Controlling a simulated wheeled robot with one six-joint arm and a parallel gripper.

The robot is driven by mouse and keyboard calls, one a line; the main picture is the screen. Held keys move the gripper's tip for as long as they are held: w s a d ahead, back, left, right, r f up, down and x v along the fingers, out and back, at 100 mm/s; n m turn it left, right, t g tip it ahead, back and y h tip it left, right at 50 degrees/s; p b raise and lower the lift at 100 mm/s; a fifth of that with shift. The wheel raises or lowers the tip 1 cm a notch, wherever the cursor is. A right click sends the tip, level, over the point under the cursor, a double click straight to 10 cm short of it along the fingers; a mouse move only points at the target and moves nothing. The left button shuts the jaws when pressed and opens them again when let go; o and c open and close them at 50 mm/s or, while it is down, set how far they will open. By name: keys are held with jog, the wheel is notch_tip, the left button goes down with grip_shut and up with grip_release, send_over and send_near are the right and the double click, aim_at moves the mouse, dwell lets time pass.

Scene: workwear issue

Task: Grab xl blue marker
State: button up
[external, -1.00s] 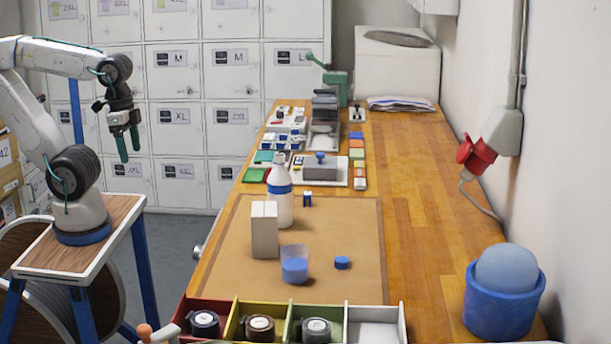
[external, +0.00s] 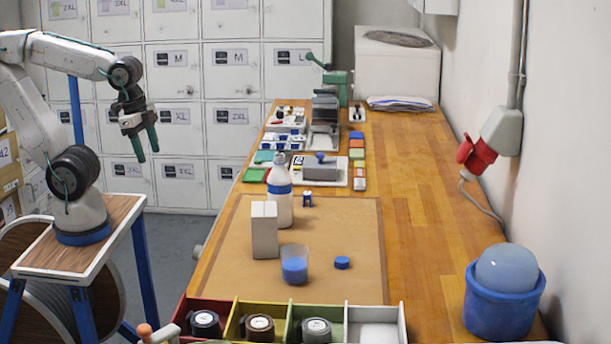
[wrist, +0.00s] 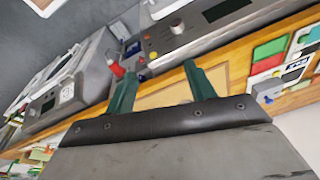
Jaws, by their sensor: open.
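My gripper (external: 147,156) hangs in the air left of the bench, in front of the lockers. Its two green fingers are open with nothing between them, and they also show in the wrist view (wrist: 159,70). I cannot pick out a marker that reads XL. My gripper is well apart from both.
A white bottle (external: 281,195), a white box (external: 264,230), a cup with blue contents (external: 294,265) and a blue cap (external: 342,262) stand on the bench. Sorting compartments (external: 335,309) line its near end. The bench's right side is mostly clear.

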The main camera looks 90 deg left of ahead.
jog(key=w+a+f+m+t, duration=0.1)
jog(key=w+a+m+t, duration=0.1)
jog(key=w+m, duration=0.35)
jog(key=w+a+f+m+t, duration=0.1)
jog(key=w+f+m, duration=0.15)
jog(key=w, duration=0.55)
jog(key=m+t, duration=0.5)
jog(key=m, duration=1)
send_near(304, 193)
jog(key=w+f+m+t, duration=0.1)
jog(key=m, duration=0.2)
jog(key=w+f+m+t, duration=0.1)
jog(key=f+m, duration=0.1)
jog(key=m, duration=0.1)
jog(key=w+f+m+t, duration=0.1)
jog(key=m, duration=0.2)
jog(key=shift+w+f+m, duration=0.1)
jog(key=shift+f+m, duration=0.15)
jog(key=shift+m, duration=0.05)
jog(key=x, duration=0.7)
jog(key=shift+w+a, duration=0.2)
jog(key=shift+w, duration=0.2)
jog(key=shift+c, duration=0.3)
jog(key=c, duration=1)
